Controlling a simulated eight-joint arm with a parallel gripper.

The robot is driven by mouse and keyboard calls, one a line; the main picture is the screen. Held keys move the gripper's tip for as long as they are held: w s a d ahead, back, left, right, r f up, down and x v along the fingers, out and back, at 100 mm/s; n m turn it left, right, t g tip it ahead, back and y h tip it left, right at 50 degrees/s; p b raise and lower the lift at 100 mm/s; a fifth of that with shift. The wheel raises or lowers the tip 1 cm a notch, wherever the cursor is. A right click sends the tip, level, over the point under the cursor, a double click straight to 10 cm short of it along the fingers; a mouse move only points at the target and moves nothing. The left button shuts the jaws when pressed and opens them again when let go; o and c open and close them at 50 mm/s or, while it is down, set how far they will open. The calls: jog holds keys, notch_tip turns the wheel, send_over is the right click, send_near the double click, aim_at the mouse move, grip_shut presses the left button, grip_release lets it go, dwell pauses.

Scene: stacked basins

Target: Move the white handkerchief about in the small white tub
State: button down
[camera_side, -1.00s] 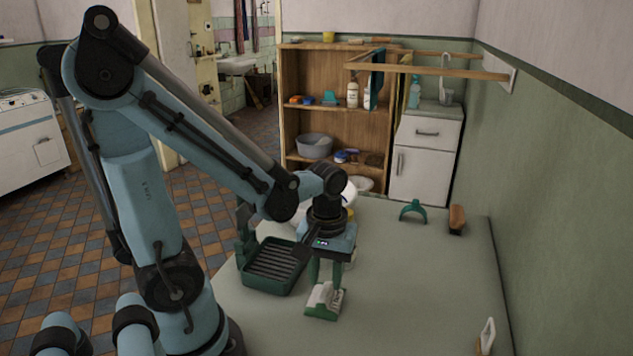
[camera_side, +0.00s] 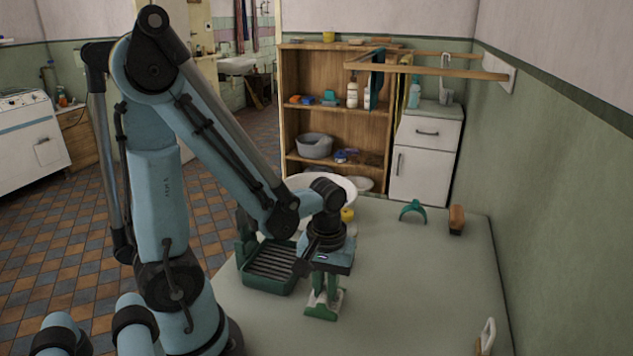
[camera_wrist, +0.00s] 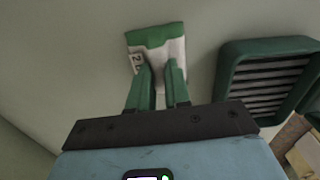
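My gripper (camera_side: 325,292) points down at a small white-and-green item (camera_side: 322,310) on the table. In the wrist view its green fingers (camera_wrist: 160,75) stand apart and overlap the white part of this item (camera_wrist: 157,38). I cannot tell whether they press on it. A wide white basin (camera_side: 335,182), possibly the small white tub, shows behind my wrist and is partly hidden. I cannot make out the white handkerchief in either view.
A green ribbed tray (camera_side: 268,283) stands just left of my gripper, close beside it. A yellow item (camera_side: 347,214) is behind my wrist. A teal arched item (camera_side: 413,209) and a brown brush (camera_side: 457,219) lie at the table's far side. The table's right middle is clear.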

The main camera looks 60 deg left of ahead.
jog(key=shift+r, duration=3)
